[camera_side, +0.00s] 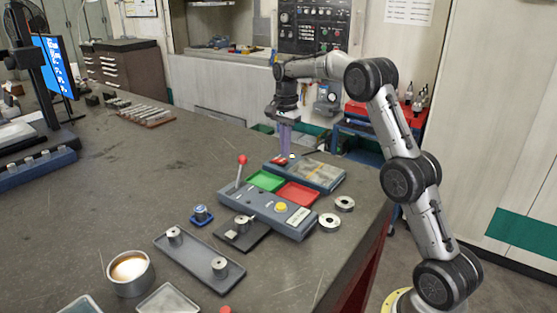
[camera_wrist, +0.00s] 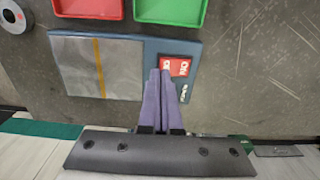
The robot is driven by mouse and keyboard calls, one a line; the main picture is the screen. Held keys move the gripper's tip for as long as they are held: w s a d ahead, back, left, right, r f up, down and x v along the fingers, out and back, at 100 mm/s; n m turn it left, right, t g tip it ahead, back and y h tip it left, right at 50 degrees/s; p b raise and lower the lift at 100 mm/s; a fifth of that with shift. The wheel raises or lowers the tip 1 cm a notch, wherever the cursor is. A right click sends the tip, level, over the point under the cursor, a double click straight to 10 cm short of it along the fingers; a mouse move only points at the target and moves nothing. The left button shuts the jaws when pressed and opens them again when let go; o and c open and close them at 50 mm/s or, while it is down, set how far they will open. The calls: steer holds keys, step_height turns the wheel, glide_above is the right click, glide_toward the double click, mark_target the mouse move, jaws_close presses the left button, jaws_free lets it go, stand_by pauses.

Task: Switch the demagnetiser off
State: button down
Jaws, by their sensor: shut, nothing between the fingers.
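The demagnetiser (camera_side: 318,174) is a flat blue-grey unit with a dull metal plate on top. It lies on the bench, and it also shows in the wrist view (camera_wrist: 151,50). A red rocker switch (camera_wrist: 181,66) with white lettering sits at one end of it. My gripper (camera_side: 286,156) points down over that end. In the wrist view my gripper (camera_wrist: 160,72) has its two purple fingers together and empty, with the tips over the switch. They hide part of it and its lettering. I cannot tell whether they touch it or which way it is tipped.
A green tray (camera_side: 266,181) and a red tray (camera_side: 298,194) lie beside the demagnetiser. A grey control box (camera_side: 262,209) with a red-knobbed lever (camera_side: 241,168) stands in front. Metal rings (camera_side: 344,203) lie to the right.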

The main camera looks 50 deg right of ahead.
steer(key=shift+f, duration=1.15)
stand_by(0.7)
steer(key=shift+r, duration=3.55)
